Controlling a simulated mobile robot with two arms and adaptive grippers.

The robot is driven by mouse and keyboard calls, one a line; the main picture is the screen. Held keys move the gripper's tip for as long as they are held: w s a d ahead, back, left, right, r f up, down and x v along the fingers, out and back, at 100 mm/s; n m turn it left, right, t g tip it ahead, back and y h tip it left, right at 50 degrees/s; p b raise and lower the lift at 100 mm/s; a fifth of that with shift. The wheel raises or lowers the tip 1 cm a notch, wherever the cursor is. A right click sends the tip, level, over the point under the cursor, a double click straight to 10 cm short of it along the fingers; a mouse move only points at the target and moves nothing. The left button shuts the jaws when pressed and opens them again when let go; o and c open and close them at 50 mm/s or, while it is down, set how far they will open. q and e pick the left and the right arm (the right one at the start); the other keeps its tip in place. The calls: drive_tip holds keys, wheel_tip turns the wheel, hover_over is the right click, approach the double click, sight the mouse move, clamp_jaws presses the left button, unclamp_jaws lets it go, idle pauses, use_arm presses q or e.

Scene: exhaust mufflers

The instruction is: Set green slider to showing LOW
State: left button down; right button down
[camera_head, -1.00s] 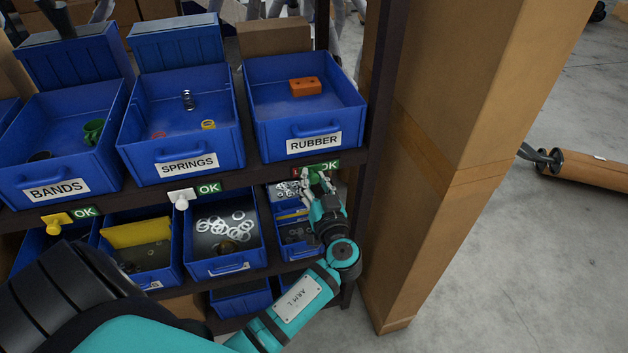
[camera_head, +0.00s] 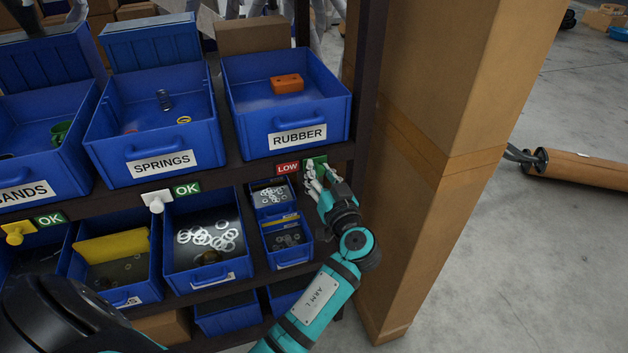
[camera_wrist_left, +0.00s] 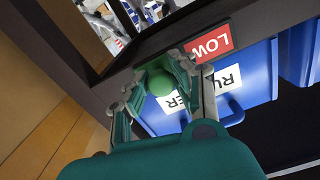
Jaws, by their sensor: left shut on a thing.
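The green slider (camera_head: 316,164) sits on the shelf edge under the RUBBER bin, at the right end of its label. Its green knob also shows in the left wrist view (camera_wrist_left: 160,83). The red LOW sign (camera_head: 287,168) is uncovered to the left of the slider; in the left wrist view the sign (camera_wrist_left: 209,43) reads upside down beside the knob. My left gripper (camera_head: 315,180) is at the slider, and in the left wrist view its fingers (camera_wrist_left: 158,88) are closed around the green knob. My right gripper is not in view.
The blue RUBBER bin (camera_head: 258,112) holds an orange block and stands just above. The white slider (camera_head: 156,200) and yellow slider (camera_head: 18,232) show green OK signs. A dark shelf post and a tall cardboard box (camera_head: 440,130) stand close right of my left arm.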

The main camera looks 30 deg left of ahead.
use_arm(q)
drive_tip(key=shift+r, duration=0.15)
drive_tip(key=c, duration=1.4)
unclamp_jaws()
drive_tip(key=shift+w, duration=0.1)
drive_tip(key=o, duration=0.3)
drive_tip(key=shift+w+d, duration=0.1)
drive_tip(key=shift+w, duration=0.05)
drive_tip(key=shift+s+d+f, duration=0.4)
drive_tip(key=shift+s+d, duration=0.05)
drive_tip(key=shift+s, duration=0.05)
drive_tip(key=v, duration=0.6)
drive_tip(key=shift+r, duration=0.2)
